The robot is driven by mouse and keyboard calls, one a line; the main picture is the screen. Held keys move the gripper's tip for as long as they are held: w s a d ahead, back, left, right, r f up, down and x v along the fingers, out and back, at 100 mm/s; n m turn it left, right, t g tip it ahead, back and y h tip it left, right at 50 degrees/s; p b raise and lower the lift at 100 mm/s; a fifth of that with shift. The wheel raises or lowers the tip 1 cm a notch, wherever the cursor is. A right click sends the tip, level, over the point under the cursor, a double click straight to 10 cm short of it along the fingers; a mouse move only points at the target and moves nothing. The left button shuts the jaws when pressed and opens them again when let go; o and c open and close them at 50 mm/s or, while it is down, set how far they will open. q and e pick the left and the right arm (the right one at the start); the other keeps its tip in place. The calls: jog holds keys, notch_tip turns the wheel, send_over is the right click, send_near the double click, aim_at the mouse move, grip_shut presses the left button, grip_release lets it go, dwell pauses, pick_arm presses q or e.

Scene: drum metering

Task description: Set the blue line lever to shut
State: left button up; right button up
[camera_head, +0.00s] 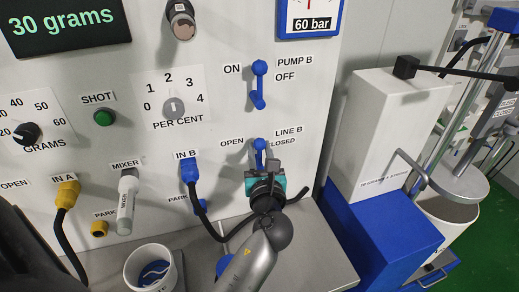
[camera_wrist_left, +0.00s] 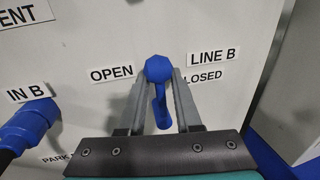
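The blue line lever (camera_head: 259,145) is on the white panel under the LINE B label, between OPEN on its left and CLOSED on its right. In the left wrist view the lever (camera_wrist_left: 159,90) has its round hub at the top and its handle hanging down. My left gripper (camera_head: 262,163) is at the lever in the head view. In the wrist view its two grey fingers (camera_wrist_left: 162,95) stand on either side of the handle, with narrow gaps showing, so it looks open around the lever. My right gripper is not in view.
The blue PUMP B lever (camera_head: 258,85) is above. A blue IN B connector (camera_head: 189,170) with a black hose sits to the left. A white cup (camera_head: 152,270) stands on the metal shelf. A white box (camera_head: 385,135) on a blue base (camera_head: 385,240) stands to the right.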

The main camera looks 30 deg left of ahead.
pick_arm(q)
jog(key=c, duration=0.4)
grip_shut()
